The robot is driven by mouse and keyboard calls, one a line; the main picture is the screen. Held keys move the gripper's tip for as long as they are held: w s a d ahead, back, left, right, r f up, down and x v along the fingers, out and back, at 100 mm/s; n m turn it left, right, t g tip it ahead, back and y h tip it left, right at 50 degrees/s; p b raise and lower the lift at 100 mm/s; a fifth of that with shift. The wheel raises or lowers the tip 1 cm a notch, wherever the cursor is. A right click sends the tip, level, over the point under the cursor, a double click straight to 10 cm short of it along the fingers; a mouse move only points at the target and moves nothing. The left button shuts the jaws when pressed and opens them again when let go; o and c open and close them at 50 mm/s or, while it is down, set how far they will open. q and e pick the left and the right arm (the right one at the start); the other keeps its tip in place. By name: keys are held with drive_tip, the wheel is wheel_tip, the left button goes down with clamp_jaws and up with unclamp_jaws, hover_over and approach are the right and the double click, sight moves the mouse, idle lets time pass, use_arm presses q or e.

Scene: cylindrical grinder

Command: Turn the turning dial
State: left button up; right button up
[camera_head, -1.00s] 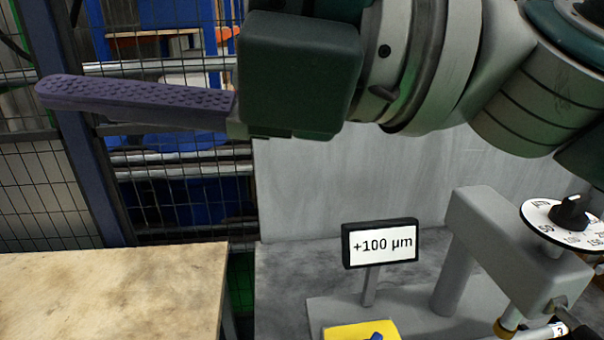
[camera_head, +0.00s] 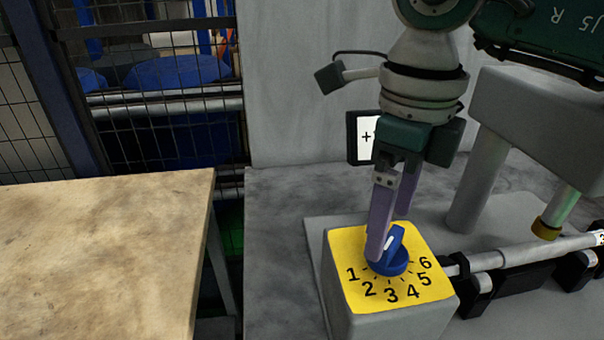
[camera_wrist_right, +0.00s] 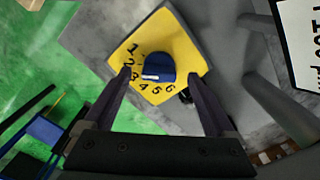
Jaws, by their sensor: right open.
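The turning dial (camera_head: 391,262) is a blue knob with a white mark, on a yellow plate (camera_head: 350,248) numbered 1 to 6 on top of a grey block. My right gripper (camera_head: 389,232) points down just over the dial, its purple fingers open. In the right wrist view, the dial (camera_wrist_right: 159,68) lies between the open fingers of the right gripper (camera_wrist_right: 160,76), with gaps on both sides. One finger overlaps the dial in the head view; contact cannot be told. My left gripper is not in view.
A display (camera_head: 363,138) is partly hidden behind my right gripper. A grey machine arm (camera_head: 530,105) and a horizontal shaft (camera_head: 515,254) stand to the right. A bare wooden table (camera_head: 100,250) is at left, before a mesh fence.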

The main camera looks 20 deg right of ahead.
sight(394, 259)
drive_tip(key=shift+f, duration=1.9)
drive_tip(key=c, duration=1.3)
